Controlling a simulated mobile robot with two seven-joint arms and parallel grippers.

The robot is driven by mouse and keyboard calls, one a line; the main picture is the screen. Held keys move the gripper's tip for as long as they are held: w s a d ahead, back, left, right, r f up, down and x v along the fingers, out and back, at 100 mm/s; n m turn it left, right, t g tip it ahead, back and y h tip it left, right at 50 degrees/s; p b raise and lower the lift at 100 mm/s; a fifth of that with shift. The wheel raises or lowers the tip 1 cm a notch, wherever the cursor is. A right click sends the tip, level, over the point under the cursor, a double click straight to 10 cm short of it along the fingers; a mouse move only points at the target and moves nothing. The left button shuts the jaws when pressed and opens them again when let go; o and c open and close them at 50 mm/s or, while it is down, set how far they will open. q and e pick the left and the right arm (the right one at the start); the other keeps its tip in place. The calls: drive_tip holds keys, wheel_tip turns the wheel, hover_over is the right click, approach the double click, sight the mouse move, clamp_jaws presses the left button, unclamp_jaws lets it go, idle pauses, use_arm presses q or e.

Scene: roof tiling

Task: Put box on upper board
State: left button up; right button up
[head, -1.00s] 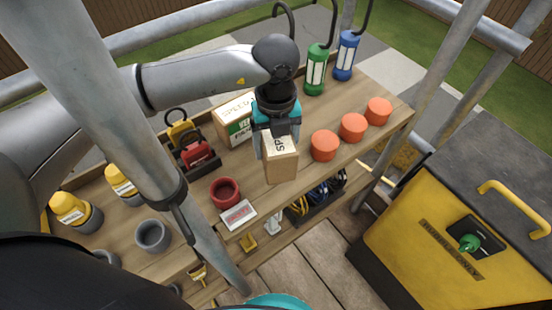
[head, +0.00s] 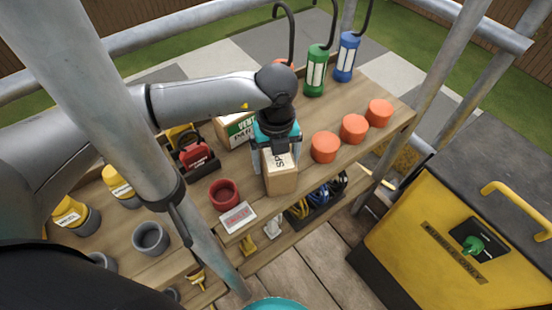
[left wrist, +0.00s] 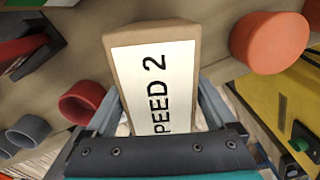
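The small cardboard box (head: 281,182), with a white label reading "SPEED 2", is upright at the front edge of the wooden upper board (head: 312,190). It appears to rest on the board. The left wrist view shows the label on the box (left wrist: 155,75) up close. My left gripper (head: 277,160) is above the box, one finger on each side. The fingers look spread, with narrow gaps beside the box; the left wrist view also shows this gripper (left wrist: 160,105). My right gripper is in neither view.
Several orange round pieces (head: 324,147) stand to the right. A larger box (head: 236,128) is behind left. A red cup (head: 224,193) and white sign (head: 238,217) are front left. A lower tray (head: 318,203) holds cables. Scaffold poles (head: 445,75) flank the bench.

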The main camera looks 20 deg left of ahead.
use_arm(q)
drive_tip(key=shift+o, duration=0.6)
drive_tip(key=shift+r, duration=0.3)
wheel_tip(320, 180, up, 12)
drive_tip(key=shift+f+p, duration=0.15)
drive_tip(key=shift+p, duration=0.95)
